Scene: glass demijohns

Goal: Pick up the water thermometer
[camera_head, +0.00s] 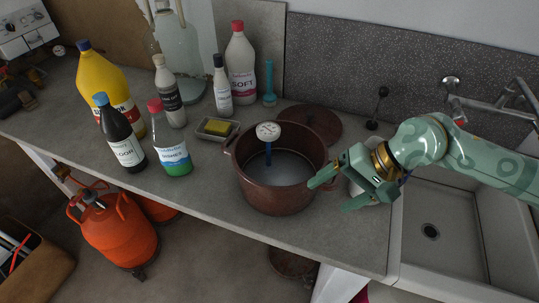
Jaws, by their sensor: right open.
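The water thermometer (268,131) has a round white dial on a blue stem. It stands upright in the brown pot (276,197), its lower end down inside; I cannot tell what holds it up. My right gripper (330,196) is green, open and empty. It is at the right side of the pot, its upper fingertip close to the pot's rim; I cannot tell whether they touch. The gripper is apart from the thermometer, to its right and lower in the picture. My left gripper is not in view.
Several bottles, such as a yellow one (101,82) and a black one (119,137), stand left on the counter. A yellow sponge (217,127) lies in a dish. A brown lid (309,122) lies behind the pot. A sink (440,215) is right; orange gas bottles (117,232) stand below.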

